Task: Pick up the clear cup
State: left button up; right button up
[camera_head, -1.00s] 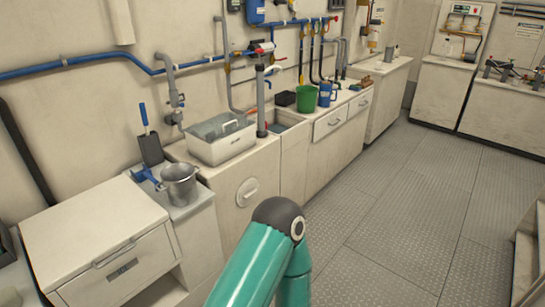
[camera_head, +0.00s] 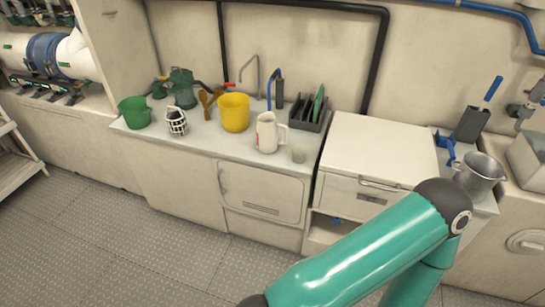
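A small clear cup (camera_head: 299,153) stands upright on the pale counter (camera_head: 190,135), near its front right part. It is just right of a white jug (camera_head: 268,132) and in front of a dark rack (camera_head: 310,112). The cup is small and faint in this view, and I cannot tell whether anything is in it. A teal arm of mine crosses the lower right, well in front of the counter. Neither of my grippers shows in the view.
A yellow bucket (camera_head: 234,112), a green bucket (camera_head: 135,112), a black-and-white caged item (camera_head: 176,122) and a green jug (camera_head: 183,90) share the counter. A white drawer unit (camera_head: 380,155) stands to the right, with a metal pot (camera_head: 480,172) beyond it. Floor (camera_head: 120,245) is clear at left.

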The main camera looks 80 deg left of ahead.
aim_at(299, 151)
jog(key=u, duration=0.25)
jog(key=i, duration=0.3)
jog(key=u, duration=3.1)
jog(key=i, duration=1.05)
jog(key=z, duration=0.55)
